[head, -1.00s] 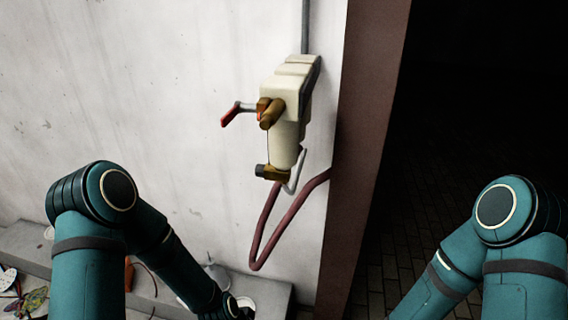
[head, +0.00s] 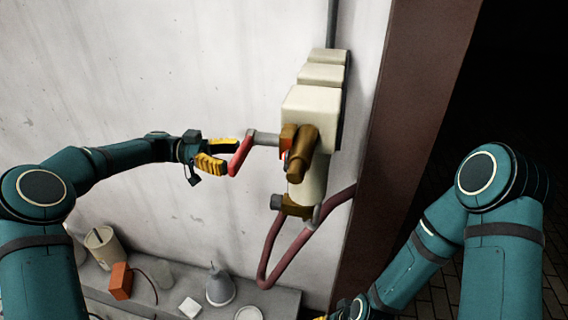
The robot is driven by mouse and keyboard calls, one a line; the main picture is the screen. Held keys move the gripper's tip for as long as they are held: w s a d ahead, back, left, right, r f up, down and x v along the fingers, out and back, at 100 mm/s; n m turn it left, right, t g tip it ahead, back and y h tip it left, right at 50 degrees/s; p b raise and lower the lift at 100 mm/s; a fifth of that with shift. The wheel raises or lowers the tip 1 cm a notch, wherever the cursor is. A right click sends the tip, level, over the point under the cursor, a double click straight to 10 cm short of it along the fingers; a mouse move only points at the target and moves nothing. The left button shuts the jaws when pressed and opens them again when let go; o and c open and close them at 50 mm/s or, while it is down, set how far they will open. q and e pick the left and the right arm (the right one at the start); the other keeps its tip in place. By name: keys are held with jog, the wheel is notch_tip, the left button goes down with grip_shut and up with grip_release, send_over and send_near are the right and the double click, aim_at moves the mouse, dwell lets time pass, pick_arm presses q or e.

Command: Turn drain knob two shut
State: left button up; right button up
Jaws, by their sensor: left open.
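A cream valve unit (head: 311,104) with brass fittings is mounted on the white wall. A red lever (head: 241,154) sticks out on its left on a grey stem, tilted with its lower end to the left. A lower brass fitting (head: 296,207) carries a dark knob (head: 276,202). No label shows which part is knob two. My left gripper (head: 231,158) is open, its yellow-padded fingers at the left side of the red lever; I cannot tell whether they touch it. My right gripper (head: 322,317) is mostly cut off at the bottom edge, and its jaws cannot be made out.
A red-brown hose (head: 270,248) loops below the valve unit. A grey ledge (head: 282,300) along the wall holds a cream pot (head: 100,245), an orange block (head: 120,281) and a grey cone (head: 220,285). A brown door post (head: 405,150) and a dark opening lie to the right.

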aim_at(285, 164)
pick_arm(q)
jog(key=d, duration=0.4)
jog(key=s+d, duration=0.1)
jog(key=d, duration=0.4)
jog(key=s+d, duration=0.1)
jog(key=d, duration=0.3)
jog(key=shift+s+d, duration=0.15)
jog(key=shift+s, duration=0.1)
grip_shut()
